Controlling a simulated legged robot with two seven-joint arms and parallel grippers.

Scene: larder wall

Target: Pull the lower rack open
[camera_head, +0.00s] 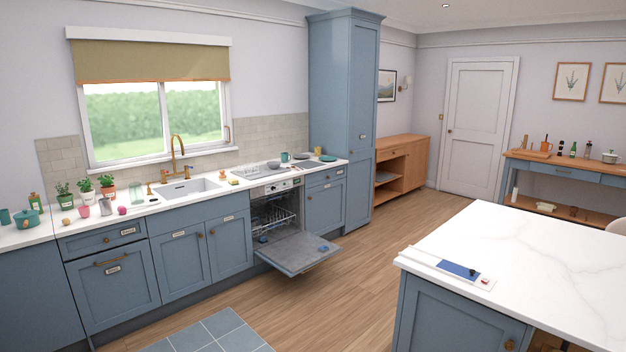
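The dishwasher stands under the counter in the camera_head view, with its door (299,251) folded down flat. Its lower rack (274,221) shows inside the dark cavity, above the inner end of the door, and seems to sit mostly within the machine. Pale items seem to stand in the rack, too small to tell. Neither of my grippers is in view.
The open door juts out over the wooden floor (345,285). A white-topped island (540,262) stands at the right front. A blue-grey mat (215,335) lies at the bottom. Floor between dishwasher and island is clear.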

